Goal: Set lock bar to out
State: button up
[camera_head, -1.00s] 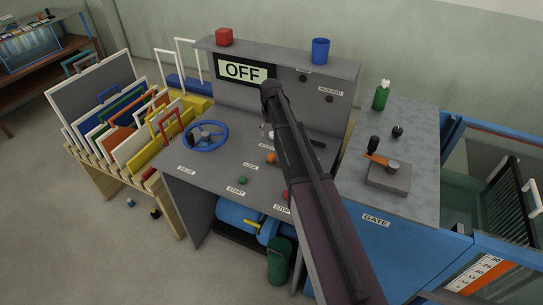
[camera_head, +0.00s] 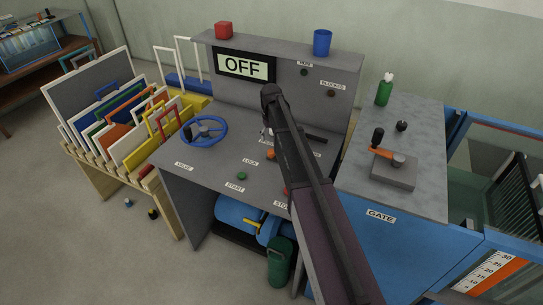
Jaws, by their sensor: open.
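The control console (camera_head: 215,165) stands in the middle of the view. A LOCK label (camera_head: 250,161) is on its sloped top, with a small orange knob (camera_head: 271,155) just to the right. I cannot tell whether this knob belongs to the lock bar, or whether the bar is in or out. My dark arm (camera_head: 305,165) crosses the console from lower right to upper middle and hides part of the panel right of the knob. My gripper's fingers cannot be made out; they appear hidden behind the arm.
A blue handwheel (camera_head: 205,131), a green START button (camera_head: 242,176) and an OFF display (camera_head: 245,66) are on the console. A red cube (camera_head: 223,30) and blue cup (camera_head: 322,43) stand on its shelf. A GATE bench (camera_head: 420,185) with an orange crank (camera_head: 388,155) is at right.

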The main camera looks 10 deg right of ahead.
aim_at(271, 151)
jog(key=shift+f+b, duration=3.95)
jog(key=shift+f, duration=0.3)
grip_shut()
